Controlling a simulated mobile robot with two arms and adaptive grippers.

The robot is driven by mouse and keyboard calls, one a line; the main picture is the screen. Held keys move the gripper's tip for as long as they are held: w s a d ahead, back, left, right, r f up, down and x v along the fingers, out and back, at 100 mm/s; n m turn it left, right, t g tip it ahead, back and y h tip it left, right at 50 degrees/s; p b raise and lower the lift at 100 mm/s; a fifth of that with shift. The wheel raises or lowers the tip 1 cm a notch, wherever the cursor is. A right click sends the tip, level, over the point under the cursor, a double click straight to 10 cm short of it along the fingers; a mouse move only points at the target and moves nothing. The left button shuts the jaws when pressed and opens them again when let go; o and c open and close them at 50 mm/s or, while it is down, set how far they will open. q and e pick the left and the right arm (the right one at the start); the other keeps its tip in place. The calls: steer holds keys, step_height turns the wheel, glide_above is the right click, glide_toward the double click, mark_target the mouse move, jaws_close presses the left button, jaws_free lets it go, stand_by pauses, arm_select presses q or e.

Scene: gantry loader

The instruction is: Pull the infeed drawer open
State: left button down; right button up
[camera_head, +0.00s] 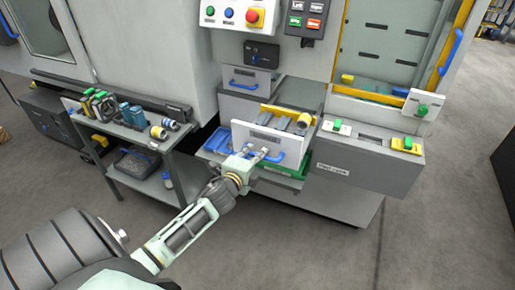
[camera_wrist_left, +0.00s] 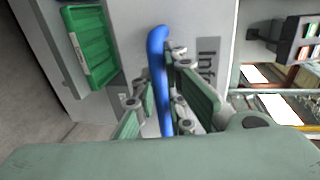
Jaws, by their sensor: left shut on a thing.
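The infeed drawer (camera_head: 291,146) has a pale front with a dark label and a blue bar handle (camera_head: 279,157). In the head view it stands out from the machine, and its open top shows yellow and grey contents. My left gripper (camera_head: 258,153) is at the drawer front, shut on the blue handle. In the left wrist view the handle (camera_wrist_left: 159,60) runs between the fingers of my left gripper (camera_wrist_left: 164,98), beside the drawer's partly visible label (camera_wrist_left: 207,62). The gripper hides part of the handle. My right gripper is not in view.
A grey cart (camera_head: 148,148) with tools and parts stands left of the drawer. A green tray (camera_head: 294,168) lies below the drawer, also seen in the wrist view (camera_wrist_left: 90,45). A grey box with buttons (camera_head: 360,168) juts out on the right. The floor in front is clear.

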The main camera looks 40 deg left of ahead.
arm_select(q)
steer(key=shift+v, duration=0.95)
steer(key=shift+f, duration=0.25)
steer(key=c, duration=1.8)
jaws_free()
steer(key=shift+o, duration=0.2)
steer(key=v, duration=1.2)
